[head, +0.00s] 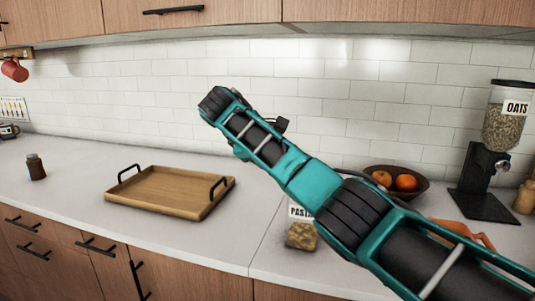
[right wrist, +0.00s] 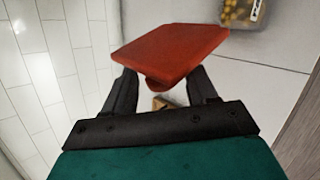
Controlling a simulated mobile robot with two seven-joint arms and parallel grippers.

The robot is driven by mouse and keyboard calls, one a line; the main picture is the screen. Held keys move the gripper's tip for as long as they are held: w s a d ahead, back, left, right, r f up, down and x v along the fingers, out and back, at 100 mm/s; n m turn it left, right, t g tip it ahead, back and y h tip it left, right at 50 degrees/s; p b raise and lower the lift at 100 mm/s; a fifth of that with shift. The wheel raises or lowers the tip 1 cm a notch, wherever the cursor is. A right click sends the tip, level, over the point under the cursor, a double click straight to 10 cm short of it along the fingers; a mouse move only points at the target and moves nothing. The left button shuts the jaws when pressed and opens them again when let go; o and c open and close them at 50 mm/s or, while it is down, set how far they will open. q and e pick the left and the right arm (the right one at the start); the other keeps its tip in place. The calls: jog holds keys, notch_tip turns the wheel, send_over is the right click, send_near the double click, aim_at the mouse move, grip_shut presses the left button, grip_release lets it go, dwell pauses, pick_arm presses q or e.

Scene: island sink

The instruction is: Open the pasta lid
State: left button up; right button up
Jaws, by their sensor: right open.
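The clear pasta jar (head: 301,235) stands on the counter in the head view, partly hidden behind my right arm. It also shows at the top edge of the right wrist view (right wrist: 243,12), with pasta visible and no lid seen on it. A red square lid (right wrist: 172,48) with a knob is at the fingertips of my right gripper (right wrist: 162,80). The fingers are apart on either side of the knob; I cannot tell if they touch it. In the head view the fingers cannot be made out. My left gripper is not in view.
A wooden tray (head: 168,192) with black handles lies left on the counter. A fruit bowl (head: 398,184), an oats dispenser (head: 503,125) and an orange object (head: 465,232) are on the right. A small brown jar (head: 36,168) stands far left. The counter in front of the tray is clear.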

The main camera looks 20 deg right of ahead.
jog(key=p+v, duration=0.2)
jog(key=v, duration=1)
jog(key=shift+a+r, duration=0.15)
jog(key=shift+a, duration=0.05)
jog(key=shift+s, duration=0.1)
